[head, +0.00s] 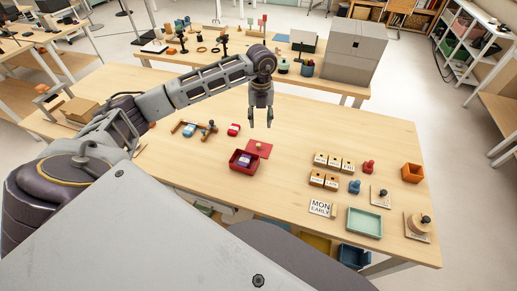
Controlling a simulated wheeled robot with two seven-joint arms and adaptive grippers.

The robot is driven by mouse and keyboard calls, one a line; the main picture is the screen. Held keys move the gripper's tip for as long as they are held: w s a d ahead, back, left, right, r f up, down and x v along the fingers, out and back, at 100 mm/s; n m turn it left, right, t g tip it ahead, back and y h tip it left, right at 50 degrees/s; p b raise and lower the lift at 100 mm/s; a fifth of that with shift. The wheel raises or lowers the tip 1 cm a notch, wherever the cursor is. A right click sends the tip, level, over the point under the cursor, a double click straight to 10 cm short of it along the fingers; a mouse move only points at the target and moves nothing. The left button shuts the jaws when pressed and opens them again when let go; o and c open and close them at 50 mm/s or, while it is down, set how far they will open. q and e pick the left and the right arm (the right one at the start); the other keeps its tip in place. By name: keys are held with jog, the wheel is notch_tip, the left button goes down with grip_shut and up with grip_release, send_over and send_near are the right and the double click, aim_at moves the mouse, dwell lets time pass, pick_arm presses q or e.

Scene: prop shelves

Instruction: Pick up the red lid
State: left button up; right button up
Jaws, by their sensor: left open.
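The red lid (265,152) is a flat square plate with a small tan knob. It lies at the back right edge of the open red box (236,168); I cannot tell whether it rests on the box or on the table. The box holds a small purple and white item (244,161). My left gripper (260,124) is open and empty, pointing down above and behind the lid, apart from it. My right gripper is not in view.
Blue and red small items (234,129) lie left of the gripper on the table (300,131). Lettered wooden blocks (327,160), stamps (368,167), an orange box (412,173) and a green tray (365,236) stand to the right.

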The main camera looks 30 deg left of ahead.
pick_arm(q)
jog(key=n, duration=0.9)
jog(key=shift+n, duration=0.3)
send_over(258, 147)
jog(key=w, duration=0.1)
notch_tip(258, 147, down, 7)
jog(key=shift+w+d+f+p, duration=0.1)
jog(key=shift+w+d+p, duration=0.05)
jog(key=shift+p, duration=0.15)
jog(key=shift+f, duration=0.7)
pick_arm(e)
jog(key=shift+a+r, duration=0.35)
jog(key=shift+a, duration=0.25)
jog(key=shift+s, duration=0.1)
